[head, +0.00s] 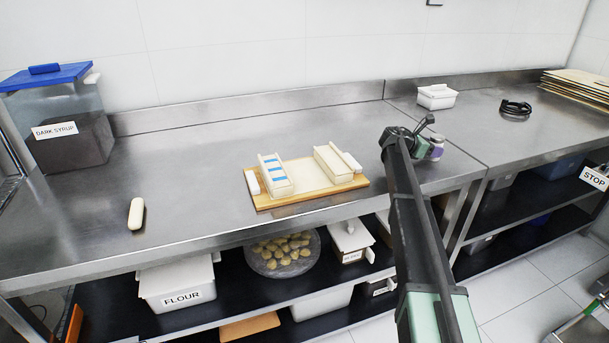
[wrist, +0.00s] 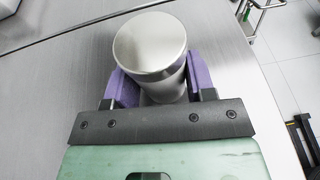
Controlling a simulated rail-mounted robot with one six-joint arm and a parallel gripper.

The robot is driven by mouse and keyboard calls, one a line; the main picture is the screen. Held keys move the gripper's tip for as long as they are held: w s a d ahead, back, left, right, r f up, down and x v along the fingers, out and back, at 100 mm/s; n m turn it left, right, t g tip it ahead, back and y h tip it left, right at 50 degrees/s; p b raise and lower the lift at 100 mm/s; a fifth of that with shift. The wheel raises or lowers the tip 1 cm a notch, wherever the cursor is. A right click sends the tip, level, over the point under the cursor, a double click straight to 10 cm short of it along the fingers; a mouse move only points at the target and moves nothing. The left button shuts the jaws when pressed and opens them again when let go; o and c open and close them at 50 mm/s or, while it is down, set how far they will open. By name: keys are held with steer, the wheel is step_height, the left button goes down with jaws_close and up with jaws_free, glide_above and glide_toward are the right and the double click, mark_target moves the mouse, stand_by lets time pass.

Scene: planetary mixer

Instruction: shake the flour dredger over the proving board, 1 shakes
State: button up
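A metal cylinder with a smooth round top, which looks like the flour dredger (wrist: 150,45), stands between the purple fingers of my gripper (wrist: 163,92). The fingers press on both sides of it, and its lower end is hidden. In the head view my gripper (head: 436,148) is at the right part of the near bench, low by the steel top; whether the dredger touches the steel is unclear. A wooden board (head: 268,202), probably the proving board, lies mid-bench to the left of my gripper, with pale blocks and a blue-marked pale box on it.
A dark syrup tub (head: 70,135) with a blue lid and a pale roll (head: 136,213) are at the left. A small white box (head: 436,96), a black ring (head: 515,107) and stacked boards (head: 580,85) are at the back right. Steel between my gripper and the board is clear.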

mark_target(435, 137)
jaws_close()
steer(key=shift+r+p, duration=1.05)
steer(key=shift+r+p, duration=1.2)
step_height(435, 137, up, 3)
steer(key=p, duration=0.2)
steer(key=shift+f+p, duration=0.15)
steer(key=shift+p, duration=0.2)
steer(key=shift+f, duration=0.1)
